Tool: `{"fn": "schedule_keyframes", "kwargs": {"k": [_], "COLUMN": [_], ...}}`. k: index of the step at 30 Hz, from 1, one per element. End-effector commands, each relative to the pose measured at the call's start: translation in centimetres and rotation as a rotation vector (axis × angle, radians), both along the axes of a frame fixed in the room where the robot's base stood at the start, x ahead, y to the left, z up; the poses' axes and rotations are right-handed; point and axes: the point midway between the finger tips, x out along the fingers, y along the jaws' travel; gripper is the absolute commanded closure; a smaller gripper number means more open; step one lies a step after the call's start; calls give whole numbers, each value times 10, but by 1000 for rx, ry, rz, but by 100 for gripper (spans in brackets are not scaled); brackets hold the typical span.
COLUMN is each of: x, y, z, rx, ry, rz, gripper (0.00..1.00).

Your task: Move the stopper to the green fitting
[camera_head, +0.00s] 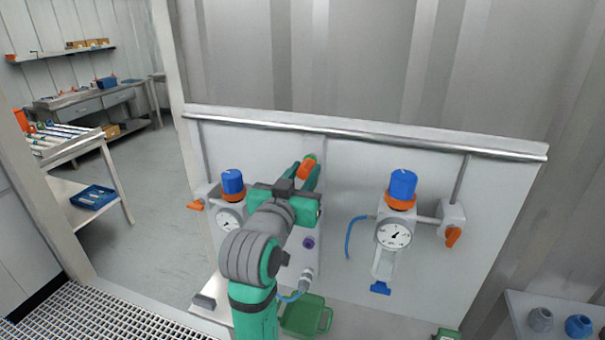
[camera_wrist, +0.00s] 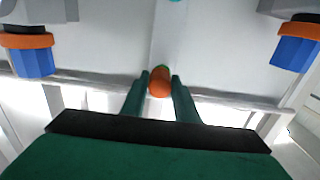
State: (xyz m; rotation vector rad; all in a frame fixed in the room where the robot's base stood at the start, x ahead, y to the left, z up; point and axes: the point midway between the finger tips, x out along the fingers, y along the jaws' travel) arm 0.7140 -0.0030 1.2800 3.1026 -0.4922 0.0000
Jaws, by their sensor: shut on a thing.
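The orange stopper (camera_head: 306,169) is between the fingers of my gripper (camera_head: 305,165), high on the upright grey panel. My gripper is shut on it, with one green finger on each side; the stopper also shows between the fingertips in the wrist view (camera_wrist: 160,86). A small green piece, which looks like the green fitting (camera_head: 311,157), shows just past the stopper's far end. It shows as a thin green edge in the wrist view (camera_wrist: 161,67). I cannot tell whether the stopper touches it or sits in it.
Blue-capped vessels with gauges stand left (camera_head: 232,182) and right (camera_head: 402,185) of my arm on the panel. A purple fitting (camera_head: 308,243) is lower on the panel. A blue hose (camera_head: 349,238) hangs to the right. A green jug (camera_head: 305,316) stands below. The panel's upper right is clear.

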Motion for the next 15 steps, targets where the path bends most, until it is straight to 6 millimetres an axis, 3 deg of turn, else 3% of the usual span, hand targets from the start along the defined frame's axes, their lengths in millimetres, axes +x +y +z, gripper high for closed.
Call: {"fn": "schedule_keyframes", "kwargs": {"k": [14, 15], "x": [8, 8], "y": [0, 0], "z": [0, 0], "rx": [0, 0], "ry": [0, 0], "rz": [4, 4], "gripper": [100, 68]}}
